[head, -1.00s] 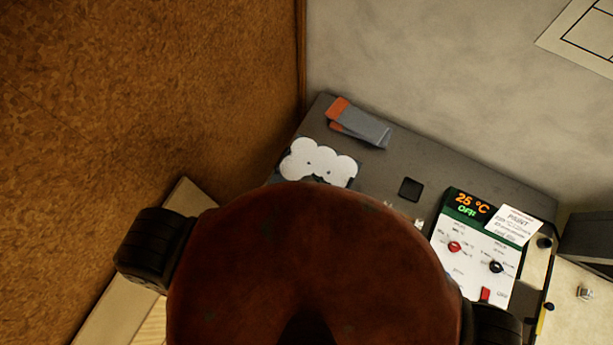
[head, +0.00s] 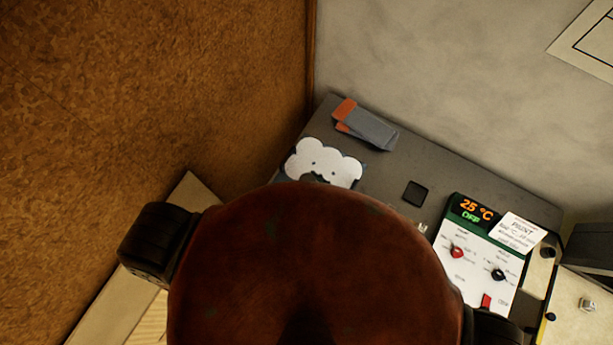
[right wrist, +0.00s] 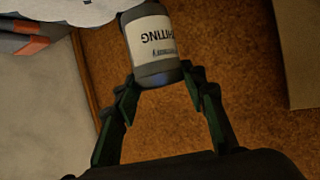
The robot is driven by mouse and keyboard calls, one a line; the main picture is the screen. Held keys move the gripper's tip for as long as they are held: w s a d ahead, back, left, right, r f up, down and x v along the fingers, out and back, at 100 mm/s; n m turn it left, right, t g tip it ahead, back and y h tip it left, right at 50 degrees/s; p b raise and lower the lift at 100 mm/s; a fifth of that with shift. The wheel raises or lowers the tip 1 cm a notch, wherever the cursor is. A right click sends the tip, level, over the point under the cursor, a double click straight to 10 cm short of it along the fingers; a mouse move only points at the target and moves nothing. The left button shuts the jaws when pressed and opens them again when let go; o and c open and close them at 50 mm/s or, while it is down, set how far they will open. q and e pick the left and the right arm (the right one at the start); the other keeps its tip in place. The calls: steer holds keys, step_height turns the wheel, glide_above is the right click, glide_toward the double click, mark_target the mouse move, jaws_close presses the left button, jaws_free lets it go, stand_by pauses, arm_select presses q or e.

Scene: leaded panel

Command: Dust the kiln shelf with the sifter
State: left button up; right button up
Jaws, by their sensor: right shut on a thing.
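My right gripper (right wrist: 160,86) has its green fingers closed on the sifter (right wrist: 155,48), a grey jar with a cream label whose lettering appears upside down. The kiln shelf (head: 361,162) is a dark plate on the grey bench, mostly covered by a white patch (head: 335,166) with a scalloped edge and small dark spots. The white patch also shows at the top left of the right wrist view (right wrist: 68,10). My left gripper is not seen.
Orange-and-grey folded items (head: 366,124) lie behind the shelf. A small black square (head: 415,194) lies to its right. A controller (head: 475,250) with knobs reads 25 °C beside a paper note (head: 517,232). A brown mottled surface (head: 150,90) borders the left; a grey wall stands behind.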

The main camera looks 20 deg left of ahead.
steer(key=w+a, duration=0.1)
steer(key=a, duration=0.7)
steer(key=shift+w+a, duration=0.35)
steer(key=shift+a, duration=0.05)
stand_by(2.0)
